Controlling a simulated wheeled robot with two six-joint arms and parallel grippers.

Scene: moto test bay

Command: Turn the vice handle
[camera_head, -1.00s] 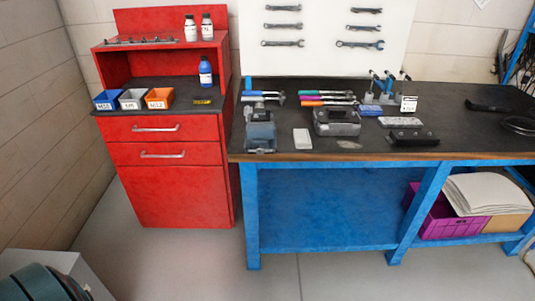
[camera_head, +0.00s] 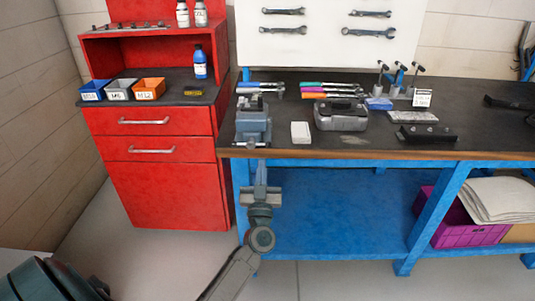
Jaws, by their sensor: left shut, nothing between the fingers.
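The vice (camera_head: 253,124) is blue-grey and stands on the bench's front left corner. Its handle, a thin horizontal bar (camera_head: 250,146), shows at the vice's front, near the bench edge. My left gripper (camera_head: 262,164) points up the picture at the front of the vice, with its tips just below the handle in the picture. It is shut with nothing held. I cannot tell how far the tips are from the handle. My right gripper is not in view.
The dark bench top (camera_head: 375,145) carries a white box (camera_head: 300,132), a grey case (camera_head: 341,117) and a black bracket (camera_head: 427,134) right of the vice. A red drawer cabinet (camera_head: 165,190) stands close on the left. The blue lower shelf (camera_head: 340,215) is empty below the vice.

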